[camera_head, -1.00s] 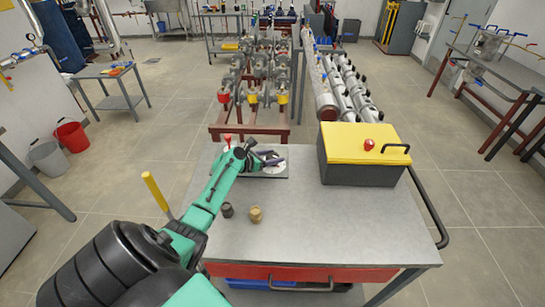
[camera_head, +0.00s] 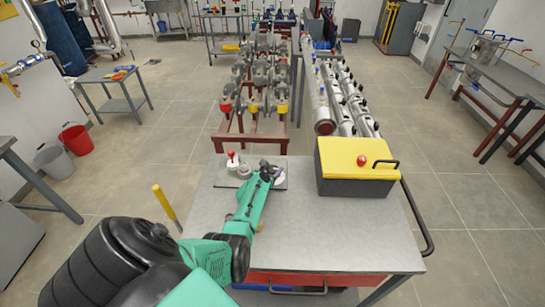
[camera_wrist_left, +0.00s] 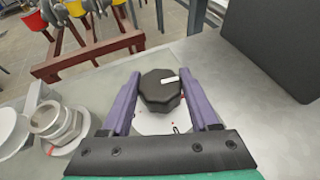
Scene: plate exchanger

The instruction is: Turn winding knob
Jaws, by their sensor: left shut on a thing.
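The winding knob (camera_wrist_left: 160,90) is a black, many-sided knob with a white mark on top. In the left wrist view it stands over a white round dial (camera_wrist_left: 150,122) with small red marks. My left gripper (camera_wrist_left: 162,74) has its two purple fingers on either side of the knob, shut on it. In the head view my left gripper (camera_head: 268,170) is over the right part of a grey base plate (camera_head: 226,179) at the table's far edge. The gripper hides most of the knob there. My right gripper is not in view.
A silver stepped fitting (camera_wrist_left: 58,122) stands left of the knob; a red-topped part (camera_head: 232,158) shows on the plate's left. A black box with a yellow lid (camera_head: 350,152) stands right of my gripper. The table's (camera_head: 330,235) front right is clear.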

